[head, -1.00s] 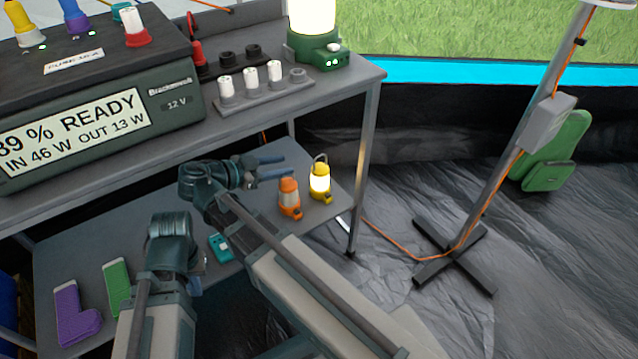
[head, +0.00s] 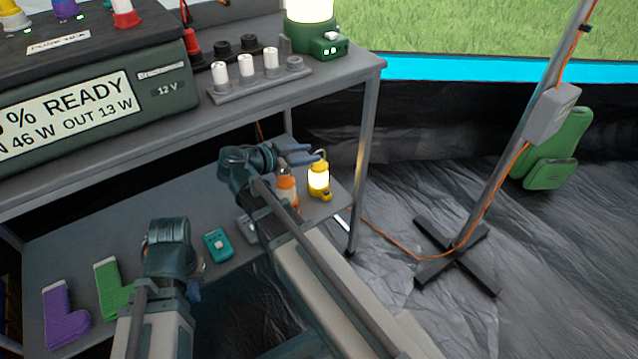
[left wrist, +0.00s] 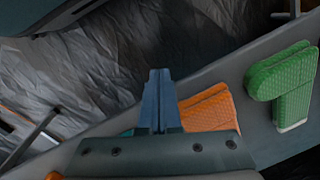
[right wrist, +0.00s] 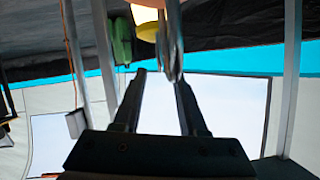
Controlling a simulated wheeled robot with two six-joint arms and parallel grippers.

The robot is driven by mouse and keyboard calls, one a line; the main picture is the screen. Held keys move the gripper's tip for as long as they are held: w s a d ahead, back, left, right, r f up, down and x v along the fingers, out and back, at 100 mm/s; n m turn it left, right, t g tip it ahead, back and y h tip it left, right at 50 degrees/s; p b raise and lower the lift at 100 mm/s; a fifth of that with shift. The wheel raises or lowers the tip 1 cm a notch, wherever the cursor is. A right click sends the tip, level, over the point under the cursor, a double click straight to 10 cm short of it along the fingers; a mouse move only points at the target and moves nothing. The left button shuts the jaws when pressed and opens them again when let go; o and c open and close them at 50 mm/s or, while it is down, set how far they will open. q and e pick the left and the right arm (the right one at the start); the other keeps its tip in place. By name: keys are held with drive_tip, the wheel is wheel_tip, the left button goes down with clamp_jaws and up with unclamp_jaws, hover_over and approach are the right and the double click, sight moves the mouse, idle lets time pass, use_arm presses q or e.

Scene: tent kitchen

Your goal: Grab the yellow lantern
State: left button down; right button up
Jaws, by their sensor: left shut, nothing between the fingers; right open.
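The yellow lantern (head: 319,181) glows on the lower shelf near its right end, with its handle up. My right gripper (head: 312,158) is open, its fingers reaching to the lantern's top. In the right wrist view, the lantern (right wrist: 147,28) is at the top edge, and its grey handle shows in line with the gap between the fingers (right wrist: 160,78). The handle does not look gripped. An orange lantern (head: 287,190) stands just left of it, partly hidden by my right arm.
A teal device (head: 217,245), a purple sock-shaped item (head: 66,315) and a green one (head: 113,290) lie on the lower shelf. The upper tabletop (head: 345,78) overhangs at the back, and a table leg (head: 364,170) stands right of the yellow lantern.

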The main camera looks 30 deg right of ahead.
drive_tip(key=x, duration=0.2)
drive_tip(key=shift+w+d+f+b, duration=0.1)
drive_tip(key=shift+d+f+b, duration=0.05)
drive_tip(key=shift+d+b, duration=0.15)
drive_tip(key=shift+c, duration=0.3)
drive_tip(key=shift+a, duration=0.1)
clamp_jaws()
idle(0.7)
